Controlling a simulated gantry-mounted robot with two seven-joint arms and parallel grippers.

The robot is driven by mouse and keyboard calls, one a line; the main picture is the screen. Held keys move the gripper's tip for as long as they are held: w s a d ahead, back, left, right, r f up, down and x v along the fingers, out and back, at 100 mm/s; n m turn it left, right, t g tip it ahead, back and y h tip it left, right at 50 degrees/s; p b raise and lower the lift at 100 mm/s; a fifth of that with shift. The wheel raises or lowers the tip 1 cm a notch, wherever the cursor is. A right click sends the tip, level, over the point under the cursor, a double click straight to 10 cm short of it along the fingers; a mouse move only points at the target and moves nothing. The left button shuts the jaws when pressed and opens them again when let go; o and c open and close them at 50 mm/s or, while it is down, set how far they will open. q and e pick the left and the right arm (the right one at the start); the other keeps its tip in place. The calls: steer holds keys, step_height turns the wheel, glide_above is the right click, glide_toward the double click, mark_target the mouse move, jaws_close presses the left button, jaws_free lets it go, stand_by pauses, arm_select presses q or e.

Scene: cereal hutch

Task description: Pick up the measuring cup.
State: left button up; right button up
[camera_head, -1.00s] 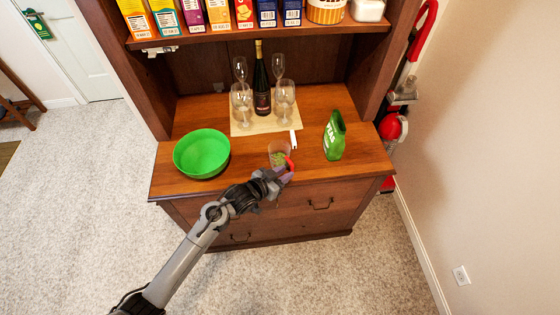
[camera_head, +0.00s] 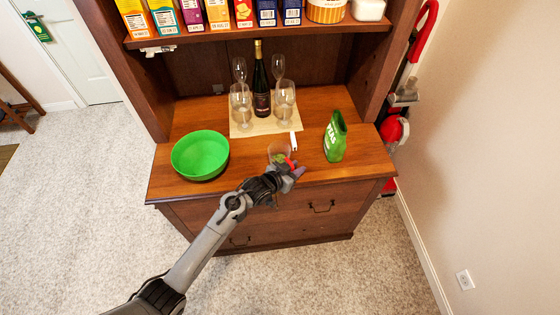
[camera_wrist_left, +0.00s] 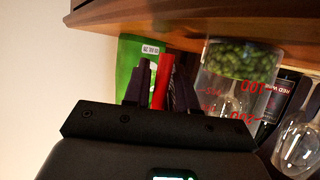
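The measuring cup (camera_head: 277,149) is clear with a red handle and holds green peas. It stands upright near the front edge of the wooden counter, between the green bowl and the green peas bag. My left gripper (camera_head: 294,170) is at its handle, at the counter's front edge. In the left wrist view, turned upside down, the cup (camera_wrist_left: 235,85) shows red markings and peas at its base. The two dark fingers (camera_wrist_left: 162,85) lie close on both sides of the red handle and look shut on it. My right gripper is not in view.
The green bowl (camera_head: 201,155) stands left of the cup, the peas bag (camera_head: 335,138) to the right. A shelf (camera_head: 220,37) with boxes hangs above.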

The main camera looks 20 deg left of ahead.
arm_select(q)
jaws_close()
steer(key=shift+r, duration=0.15)
